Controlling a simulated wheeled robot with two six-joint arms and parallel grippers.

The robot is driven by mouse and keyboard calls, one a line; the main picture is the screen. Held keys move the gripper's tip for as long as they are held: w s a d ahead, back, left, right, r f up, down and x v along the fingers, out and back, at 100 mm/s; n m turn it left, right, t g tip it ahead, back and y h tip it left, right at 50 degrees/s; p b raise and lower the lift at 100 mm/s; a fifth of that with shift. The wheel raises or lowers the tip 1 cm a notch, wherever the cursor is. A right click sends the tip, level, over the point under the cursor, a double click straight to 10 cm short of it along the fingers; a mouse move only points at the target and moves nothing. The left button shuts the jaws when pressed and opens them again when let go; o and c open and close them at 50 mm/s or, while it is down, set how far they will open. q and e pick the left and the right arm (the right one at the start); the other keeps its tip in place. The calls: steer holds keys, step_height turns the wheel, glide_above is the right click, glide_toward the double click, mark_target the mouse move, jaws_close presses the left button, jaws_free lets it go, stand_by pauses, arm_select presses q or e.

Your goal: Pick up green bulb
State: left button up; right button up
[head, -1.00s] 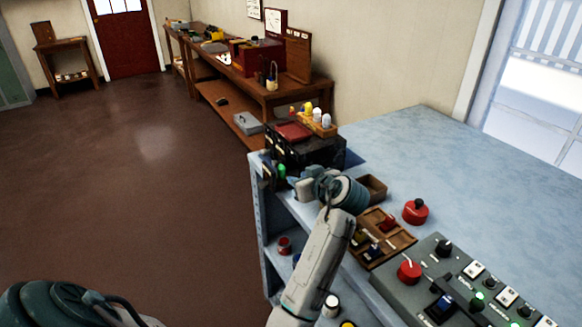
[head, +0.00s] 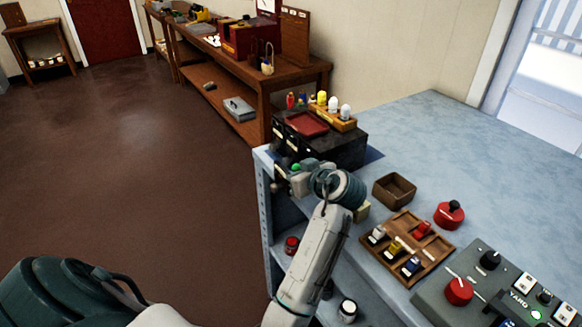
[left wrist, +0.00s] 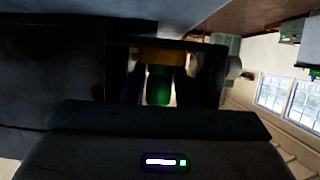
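The green bulb (head: 297,167) shows as a small green spot at the near left corner of the bench, in front of the black drawer unit. My left gripper (head: 290,176) is at it, partly hidden by its own wrist. In the left wrist view the green bulb (left wrist: 159,88) stands between the two dark fingers of my left gripper (left wrist: 158,84), below an orange-brown piece (left wrist: 160,57). The dark picture does not show whether the fingers press on it. My right gripper is out of view.
The black drawer unit (head: 345,148) carries a red tray (head: 306,123) and a wooden rack (head: 344,125) with bulbs. To its right lie an empty brown box (head: 394,190), a compartment tray (head: 440,245), a red knob (head: 449,214) and a control panel (head: 468,310). The back of the bench is clear.

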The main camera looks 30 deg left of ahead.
arm_select(q)
steer(key=shift+r, duration=0.1)
steer(key=shift+s+d, duration=0.1)
steer(key=c, duration=0.5)
jaws_close()
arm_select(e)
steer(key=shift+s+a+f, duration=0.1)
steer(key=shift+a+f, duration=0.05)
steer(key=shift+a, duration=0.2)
